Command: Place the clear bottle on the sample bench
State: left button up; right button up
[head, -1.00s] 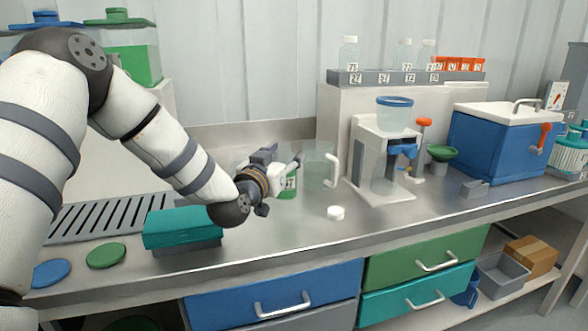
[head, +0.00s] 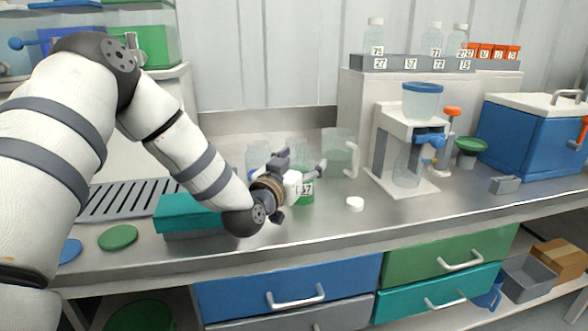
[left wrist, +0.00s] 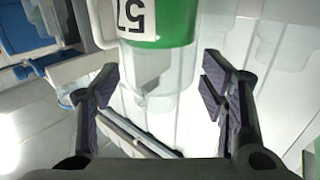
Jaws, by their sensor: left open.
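My left gripper (head: 300,182) is low over the bench, beside a clear vessel with a green lower part and a white number label (head: 306,190). In the left wrist view the open fingers (left wrist: 160,82) stand either side of this vessel's near end (left wrist: 160,60), with gaps on both sides. The gripper hides part of it in the head view. Clear bottles with number labels stand on the raised grey rack, one at its left end (head: 375,38). Another clear bottle (head: 407,168) sits in the white stand. I cannot tell which bottle the task means. My right gripper is not in view.
A clear handled jug (head: 338,150) stands behind the gripper. A teal box (head: 188,216) is at left, a blue cooler (head: 528,140) at right.

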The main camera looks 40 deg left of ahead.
pick_arm(q)
jog(key=s+d+p, duration=0.1)
jog(key=s+d, duration=0.1)
jog(key=s, duration=0.9)
jog(key=shift+p, duration=0.35)
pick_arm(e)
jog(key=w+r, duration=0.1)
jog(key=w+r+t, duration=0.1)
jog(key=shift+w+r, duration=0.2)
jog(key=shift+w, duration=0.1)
pick_arm(q)
jog(key=shift+s+d, duration=0.1)
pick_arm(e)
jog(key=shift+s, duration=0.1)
